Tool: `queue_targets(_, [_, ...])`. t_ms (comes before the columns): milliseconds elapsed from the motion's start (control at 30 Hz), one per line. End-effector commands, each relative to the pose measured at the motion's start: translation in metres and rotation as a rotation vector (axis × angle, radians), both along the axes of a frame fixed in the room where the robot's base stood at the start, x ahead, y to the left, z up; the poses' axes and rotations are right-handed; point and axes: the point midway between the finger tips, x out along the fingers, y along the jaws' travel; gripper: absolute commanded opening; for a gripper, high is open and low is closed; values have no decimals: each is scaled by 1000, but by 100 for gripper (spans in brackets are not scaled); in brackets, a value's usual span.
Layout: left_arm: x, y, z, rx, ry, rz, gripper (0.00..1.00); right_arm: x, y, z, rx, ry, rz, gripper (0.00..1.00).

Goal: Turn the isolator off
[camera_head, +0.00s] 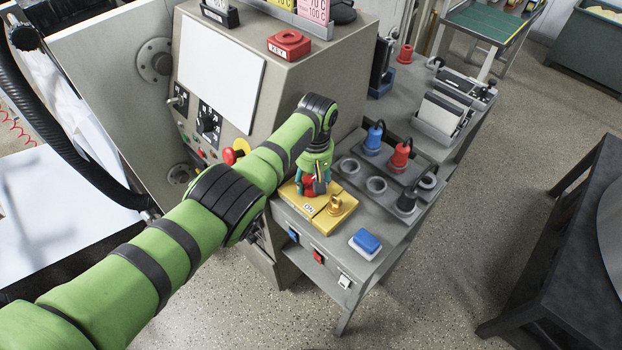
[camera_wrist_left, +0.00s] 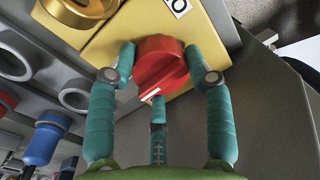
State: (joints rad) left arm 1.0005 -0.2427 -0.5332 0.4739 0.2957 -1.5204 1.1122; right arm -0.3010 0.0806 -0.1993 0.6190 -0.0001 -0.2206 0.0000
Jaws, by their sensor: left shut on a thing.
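The isolator is a yellow plate (camera_head: 323,222) with a red rotary knob and a brass part (camera_head: 336,204) on it, at the front left of the grey bench. My left gripper (camera_head: 315,186) reaches down over the knob. In the left wrist view the left gripper (camera_wrist_left: 160,78) has its teal fingers closed around the red knob (camera_wrist_left: 160,66), which has a white mark near its lower edge. The yellow plate fills the upper middle there, with a white label partly visible. A label reading "ON" sits on the plate in the head view. My right gripper is not in view.
A blue block (camera_head: 366,241) lies at the bench's front corner. The grey machine (camera_head: 262,90) stands close on the left.

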Motion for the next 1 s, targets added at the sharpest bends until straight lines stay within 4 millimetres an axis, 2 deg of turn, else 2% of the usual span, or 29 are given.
queue_targets(33, [-6,-1,-6,-2,16,24,0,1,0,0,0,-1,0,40])
queue_targets(367, [-5,-1,-6,-2,13,26,0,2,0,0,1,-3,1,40])
queue_targets(400, [-5,-1,-6,-2,13,26,56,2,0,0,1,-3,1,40])
queue_targets(433, [-5,-1,-6,-3,14,26,68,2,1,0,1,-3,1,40])
queue_targets(467, [-5,-1,-6,-3,14,26,75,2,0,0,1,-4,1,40])
queue_targets(833, [-1,-1,-1,-2,2,20,75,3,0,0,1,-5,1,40])
queue_targets(1000, [0,-2,13,-2,-1,19,75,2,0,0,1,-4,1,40])
